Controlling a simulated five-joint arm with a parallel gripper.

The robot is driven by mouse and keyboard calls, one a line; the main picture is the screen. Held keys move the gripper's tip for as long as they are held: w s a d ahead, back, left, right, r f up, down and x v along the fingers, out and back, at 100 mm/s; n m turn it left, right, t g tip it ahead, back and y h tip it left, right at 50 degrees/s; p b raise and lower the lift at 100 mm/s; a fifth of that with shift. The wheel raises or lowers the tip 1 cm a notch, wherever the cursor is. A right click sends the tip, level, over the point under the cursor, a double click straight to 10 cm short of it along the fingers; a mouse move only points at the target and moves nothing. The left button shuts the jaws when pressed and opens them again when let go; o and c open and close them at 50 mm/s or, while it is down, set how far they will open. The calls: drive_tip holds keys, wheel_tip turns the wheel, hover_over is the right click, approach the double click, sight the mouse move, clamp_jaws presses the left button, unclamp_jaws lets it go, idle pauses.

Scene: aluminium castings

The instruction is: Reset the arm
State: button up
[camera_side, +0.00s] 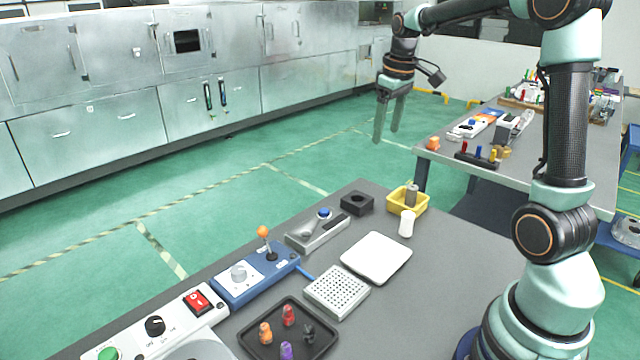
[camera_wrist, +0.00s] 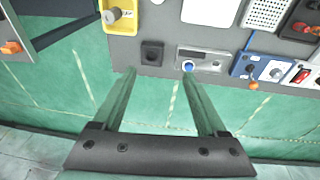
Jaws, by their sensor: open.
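My gripper (camera_side: 389,118) is raised high in the side view, well above the grey table and past its far edge. Its two long fingers point down, apart, with nothing between them. In the wrist view my gripper (camera_wrist: 158,78) shows two parted green fingers. Behind them lie the green floor and the table edge. The gripper touches nothing.
The grey table (camera_side: 450,262) holds a yellow bin (camera_side: 424,206), a black block (camera_side: 357,203), a white plate (camera_side: 376,257), a perforated block (camera_side: 337,291), a blue joystick box (camera_side: 256,276) and a black tray (camera_side: 262,345) with several small pieces. A second table (camera_side: 440,150) stands behind.

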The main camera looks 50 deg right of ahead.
drive_tip(key=s+a+t, duration=0.1)
drive_tip(key=s+a, duration=0.2)
drive_tip(key=a, duration=0.3)
drive_tip(key=s+a+t, duration=0.1)
drive_tip(key=s+a, duration=0.3)
drive_tip(key=a, duration=0.3)
drive_tip(key=s+a+t+y, duration=0.1)
drive_tip(key=s+a, duration=0.3)
drive_tip(key=a, duration=0.3)
drive_tip(key=shift+a+f+t, duration=0.15)
drive_tip(key=shift+t, duration=0.25)
